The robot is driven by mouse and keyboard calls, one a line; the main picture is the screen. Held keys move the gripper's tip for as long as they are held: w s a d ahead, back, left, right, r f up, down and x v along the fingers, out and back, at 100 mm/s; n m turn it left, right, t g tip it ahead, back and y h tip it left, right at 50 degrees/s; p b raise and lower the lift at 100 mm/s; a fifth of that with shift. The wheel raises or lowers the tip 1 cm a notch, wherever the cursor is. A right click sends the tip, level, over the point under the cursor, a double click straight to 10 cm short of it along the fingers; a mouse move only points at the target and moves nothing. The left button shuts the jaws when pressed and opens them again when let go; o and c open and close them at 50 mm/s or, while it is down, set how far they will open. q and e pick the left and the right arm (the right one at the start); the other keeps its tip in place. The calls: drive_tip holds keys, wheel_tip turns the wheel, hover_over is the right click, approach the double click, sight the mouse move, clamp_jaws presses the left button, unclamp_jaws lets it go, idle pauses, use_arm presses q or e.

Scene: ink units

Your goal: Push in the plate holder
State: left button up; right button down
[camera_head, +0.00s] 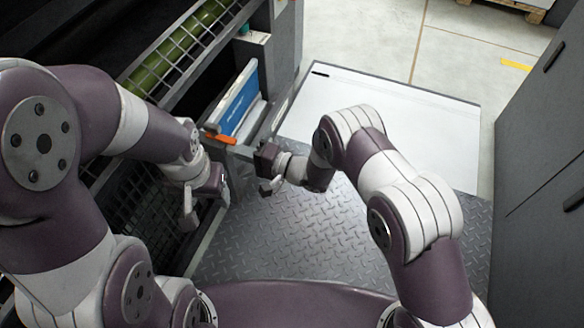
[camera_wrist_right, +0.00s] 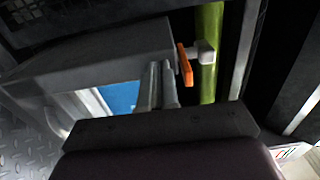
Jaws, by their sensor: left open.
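The plate holder seems to be the grey unit holding a blue panel (camera_head: 238,100) and a white panel, at the upper middle of the head view. An orange handle (camera_head: 220,138) sits at its near end. The right wrist view shows the orange handle (camera_wrist_right: 185,65) and the blue panel (camera_wrist_right: 120,96) beyond the hand. My left gripper (camera_head: 205,200) is open, below the handle and apart from it. My right gripper (camera_head: 268,172) is right of and below the handle, with no visible contact. I cannot tell whether its fingers are open or shut.
A rack of metal bars (camera_head: 185,45) with a green roller (camera_head: 150,75) runs along the left. A ridged metal floor plate (camera_head: 300,230) and a white platform (camera_head: 390,110) lie on the right. A dark cabinet (camera_head: 545,150) stands at the far right.

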drive_tip(key=b+x, duration=0.6)
drive_tip(key=x, duration=1)
drive_tip(key=shift+r, duration=0.2)
